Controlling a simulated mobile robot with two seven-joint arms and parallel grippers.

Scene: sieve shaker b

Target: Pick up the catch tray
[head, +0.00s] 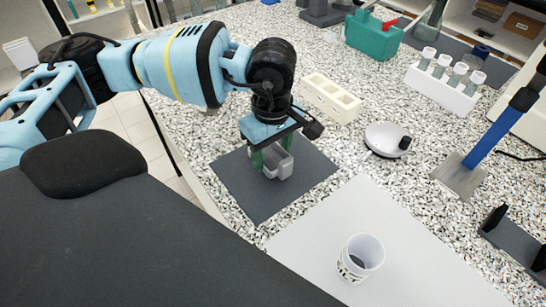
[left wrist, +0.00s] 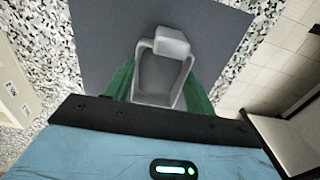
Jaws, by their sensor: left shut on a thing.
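The catch tray (head: 279,170) is a small light-grey open tray with a raised block at one end. In the head view it is over the dark grey mat, under my left gripper (head: 271,158). It also shows in the left wrist view (left wrist: 160,78), where the green fingers of my left gripper (left wrist: 159,92) flank its two sides. The left gripper is shut on the tray. I cannot tell whether the tray touches the mat. My right gripper is not in view.
A white cup (head: 361,257) stands on the pale sheet (head: 330,220). Nearby are a cream block with square wells (head: 331,98), a round white device (head: 388,139), a white rack of capped vials (head: 443,90) and a blue post (head: 492,140). The dark mat (head: 245,195) is otherwise clear.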

